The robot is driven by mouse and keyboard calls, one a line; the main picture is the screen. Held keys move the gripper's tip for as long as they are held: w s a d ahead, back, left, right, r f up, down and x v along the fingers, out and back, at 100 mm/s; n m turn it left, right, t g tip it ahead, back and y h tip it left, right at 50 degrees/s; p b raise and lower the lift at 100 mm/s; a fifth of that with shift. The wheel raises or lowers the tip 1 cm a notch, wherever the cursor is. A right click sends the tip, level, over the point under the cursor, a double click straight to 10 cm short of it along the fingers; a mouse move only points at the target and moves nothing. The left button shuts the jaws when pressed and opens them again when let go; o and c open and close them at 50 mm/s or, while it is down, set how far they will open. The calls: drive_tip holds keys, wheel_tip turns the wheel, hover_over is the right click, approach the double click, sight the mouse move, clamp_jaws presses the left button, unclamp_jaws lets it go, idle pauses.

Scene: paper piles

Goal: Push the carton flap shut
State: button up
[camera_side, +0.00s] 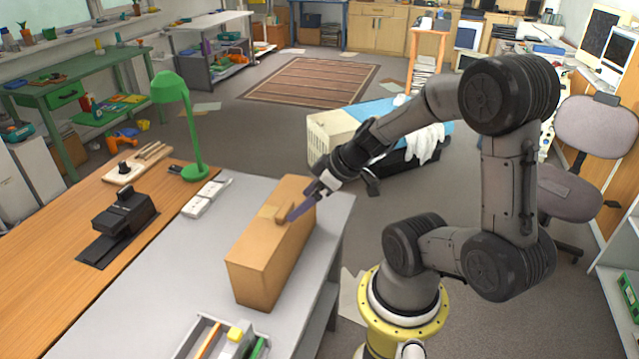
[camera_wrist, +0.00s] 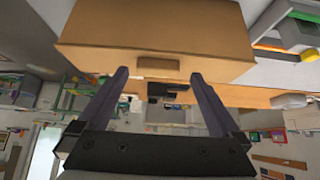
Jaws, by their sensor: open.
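A tan cardboard carton (camera_side: 258,278) stands on the grey table. A small lighter tan piece (camera_side: 268,211) and a raised brown tab (camera_side: 283,215) show on its upper part; I cannot tell how far any flap stands open. My gripper (camera_side: 292,214) is at the carton's upper right side, its purple-grey finger beside the tab. In the wrist view the carton (camera_wrist: 150,30) fills the top, with a short tab or slot (camera_wrist: 145,62) on its near face. My gripper (camera_wrist: 162,72) is open there, its two fingers apart and nothing held between them. Contact with the carton is unclear.
A grey tray (camera_side: 187,347) with coloured items sits at the table's front. White blocks (camera_side: 205,198), a green lamp (camera_side: 183,115) and a black device (camera_side: 118,225) stand left of the carton. The grey tabletop (camera_side: 170,265) is bare left of the carton.

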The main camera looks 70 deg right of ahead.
drive_tip(key=v, duration=0.7)
drive_tip(key=shift+r, duration=0.15)
drive_tip(key=s+a+r+g, duration=0.1)
drive_tip(key=s+a+r, duration=0.2)
drive_tip(key=a+r, duration=0.4)
drive_tip(key=shift+s+a+g, duration=0.25)
drive_tip(key=shift+a+g, duration=0.15)
drive_tip(key=shift+a, duration=2.1)
drive_tip(key=shift+r, duration=0.1)
